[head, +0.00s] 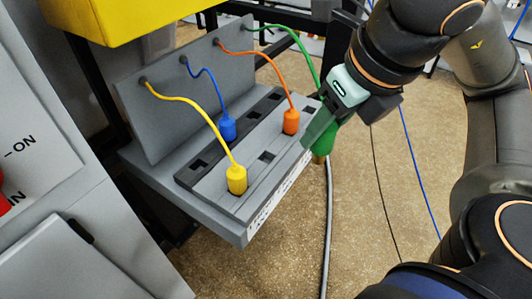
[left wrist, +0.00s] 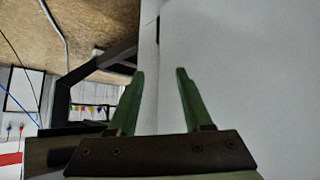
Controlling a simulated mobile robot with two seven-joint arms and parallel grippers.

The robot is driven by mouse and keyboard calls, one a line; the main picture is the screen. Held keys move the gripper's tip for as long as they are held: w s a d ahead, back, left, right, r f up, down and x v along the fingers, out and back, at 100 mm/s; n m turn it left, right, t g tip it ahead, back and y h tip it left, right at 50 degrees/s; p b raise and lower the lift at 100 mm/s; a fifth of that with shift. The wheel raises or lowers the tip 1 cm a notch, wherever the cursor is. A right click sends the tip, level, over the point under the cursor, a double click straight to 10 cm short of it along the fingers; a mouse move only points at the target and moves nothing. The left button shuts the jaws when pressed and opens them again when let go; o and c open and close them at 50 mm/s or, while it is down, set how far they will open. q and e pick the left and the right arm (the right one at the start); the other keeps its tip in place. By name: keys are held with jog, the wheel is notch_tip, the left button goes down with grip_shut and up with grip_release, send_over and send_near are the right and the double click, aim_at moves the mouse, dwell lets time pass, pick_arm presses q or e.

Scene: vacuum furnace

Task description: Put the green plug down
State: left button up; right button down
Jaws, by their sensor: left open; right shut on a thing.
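The green plug (head: 323,141) hangs on its green cable at the right end of the grey plug panel (head: 140,158). My right gripper (head: 322,122) is shut on the green plug and holds it beside the panel's right edge. The gripper's fingers partly cover the plug. The yellow plug (head: 236,179), blue plug (head: 227,127) and orange plug (head: 291,121) stand upright on the panel's ledge, each on its own cable. My left gripper (left wrist: 158,100) is open and empty in the left wrist view, facing a pale wall-like surface.
A yellow box (head: 120,18) overhangs the panel at the back left. A grey cabinet (head: 60,225) with a red part stands at the left. The ledge has an empty dark slot (head: 264,158) between the yellow and orange plugs. Loose cables run over the brown floor (head: 375,200).

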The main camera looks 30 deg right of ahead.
jog(key=shift+w+f+p, duration=0.25)
jog(key=shift+w+p, duration=0.25)
jog(key=shift+w, duration=0.25)
jog(key=w+f, duration=1.2)
jog(key=shift+a+f, duration=0.15)
pick_arm(q)
jog(key=shift+s+a+r, duration=0.1)
jog(key=shift+a+r, duration=0.25)
jog(key=shift+a, duration=0.05)
pick_arm(e)
jog(key=shift+f+b, duration=0.4)
jog(key=shift+f, duration=0.05)
jog(key=shift+c, duration=2.1)
grip_release()
jog(key=shift+r, duration=0.1)
pick_arm(q)
jog(key=shift+s+d+f, duration=0.1)
jog(key=shift+d+f, duration=0.2)
jog(key=shift+f, duration=0.05)
